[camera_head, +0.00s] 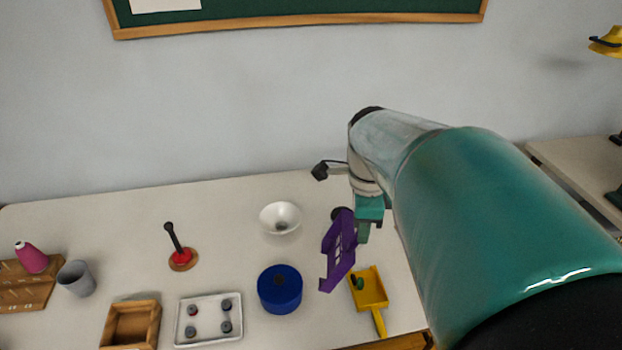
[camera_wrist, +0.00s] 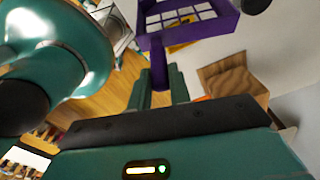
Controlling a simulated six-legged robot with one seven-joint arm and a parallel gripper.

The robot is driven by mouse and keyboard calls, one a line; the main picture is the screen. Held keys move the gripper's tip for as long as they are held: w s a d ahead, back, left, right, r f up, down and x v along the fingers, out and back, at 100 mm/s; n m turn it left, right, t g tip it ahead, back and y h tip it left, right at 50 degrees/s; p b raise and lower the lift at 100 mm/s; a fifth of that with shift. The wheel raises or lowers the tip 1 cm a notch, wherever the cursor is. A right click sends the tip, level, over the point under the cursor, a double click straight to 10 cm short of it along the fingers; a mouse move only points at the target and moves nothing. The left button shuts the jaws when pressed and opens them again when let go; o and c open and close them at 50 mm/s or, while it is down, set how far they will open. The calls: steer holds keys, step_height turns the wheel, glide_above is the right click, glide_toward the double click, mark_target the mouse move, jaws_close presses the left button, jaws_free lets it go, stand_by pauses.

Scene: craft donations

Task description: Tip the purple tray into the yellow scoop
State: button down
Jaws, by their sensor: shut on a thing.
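The purple tray (camera_head: 339,250) is held up in the air, steeply tilted, in the head view. My gripper (camera_head: 366,222) is shut on it. In the wrist view my gripper (camera_wrist: 158,92) is shut on the tray's purple handle, and the tray (camera_wrist: 190,30) shows pale square openings. The yellow scoop (camera_head: 371,288) lies on the table just right of and below the tray, its handle toward the front edge. A small dark green thing (camera_head: 357,282) shows at the scoop's left side. Whether anything is in the tray is unclear.
A blue round container (camera_head: 280,289) stands left of the tray, with a white bowl (camera_head: 280,218) behind it. A white tray (camera_head: 208,318) with several small pieces, a wooden box (camera_head: 131,325), a red-based tool (camera_head: 183,258) and a grey cup (camera_head: 76,278) stand farther left.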

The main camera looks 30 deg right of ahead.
steer(key=t+y, duration=0.1)
steer(key=y, duration=0.1)
steer(key=r+t+y, duration=0.1)
steer(key=y, duration=0.1)
steer(key=t+y, duration=0.1)
steer(key=y, duration=0.1)
steer(key=shift+r+t, duration=0.35)
steer(key=shift+t, duration=0.05)
steer(key=t+y, duration=0.1)
steer(key=y, duration=0.1)
steer(key=r+t+y, duration=0.1)
steer(key=y, duration=0.2)
steer(key=shift+d+r+t, duration=0.1)
steer(key=shift+r+t, duration=0.05)
steer(key=shift+t, duration=0.25)
steer(key=shift+r+t+y, duration=0.25)
steer(key=shift+t+y, duration=0.05)
steer(key=shift+y, duration=0.2)
